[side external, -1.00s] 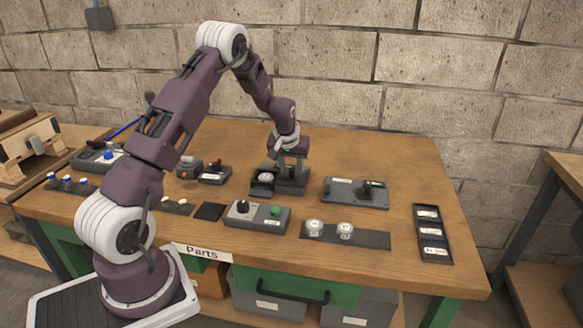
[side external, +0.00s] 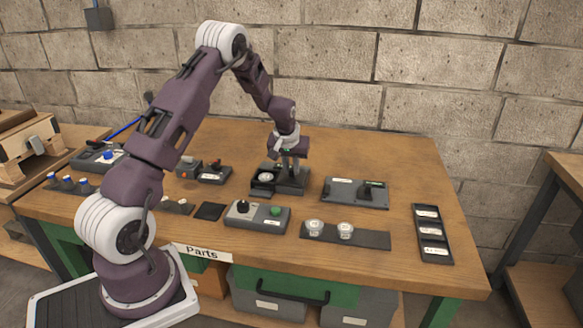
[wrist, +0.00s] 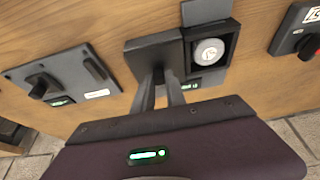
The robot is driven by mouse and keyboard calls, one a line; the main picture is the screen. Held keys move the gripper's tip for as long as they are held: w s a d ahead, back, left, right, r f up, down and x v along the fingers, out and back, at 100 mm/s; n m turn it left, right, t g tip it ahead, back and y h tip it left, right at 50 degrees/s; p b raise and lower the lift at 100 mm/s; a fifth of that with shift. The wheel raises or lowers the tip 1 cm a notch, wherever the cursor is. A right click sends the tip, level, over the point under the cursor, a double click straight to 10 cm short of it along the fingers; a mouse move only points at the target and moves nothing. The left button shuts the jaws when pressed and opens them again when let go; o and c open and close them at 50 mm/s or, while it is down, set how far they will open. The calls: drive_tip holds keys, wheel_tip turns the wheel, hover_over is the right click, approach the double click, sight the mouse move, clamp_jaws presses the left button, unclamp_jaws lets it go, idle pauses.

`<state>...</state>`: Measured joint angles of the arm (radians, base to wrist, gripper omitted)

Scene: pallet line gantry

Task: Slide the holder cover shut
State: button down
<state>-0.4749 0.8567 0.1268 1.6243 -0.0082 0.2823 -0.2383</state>
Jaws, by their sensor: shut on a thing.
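The holder (side external: 262,190) is a dark box near the middle of the bench. Its square recess is uncovered and holds a pale round disc (side external: 266,177), also clear in the wrist view (wrist: 208,51). The holder cover (side external: 291,183) is a dark slab beside the recess, on the right in the side view and on the left in the wrist view (wrist: 150,52). My gripper (side external: 290,167) is above the cover, fingers pointing down. In the wrist view my gripper (wrist: 159,77) is shut on the cover's raised grip, which the fingers partly hide.
A grey plate with a dark handle (side external: 356,192) lies right of the holder. A small box with a red part (side external: 214,174) stands left. The bench behind is clear.

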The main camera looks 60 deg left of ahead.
idle(0.6)
drive_tip(key=s+a, duration=0.6)
drive_tip(key=shift+s+a, duration=0.15)
drive_tip(key=shift+s, duration=0.05)
drive_tip(key=c, duration=1.4)
unclamp_jaws()
drive_tip(key=shift+o, duration=0.2)
drive_tip(key=v, duration=0.7)
drive_tip(key=shift+r, duration=0.1)
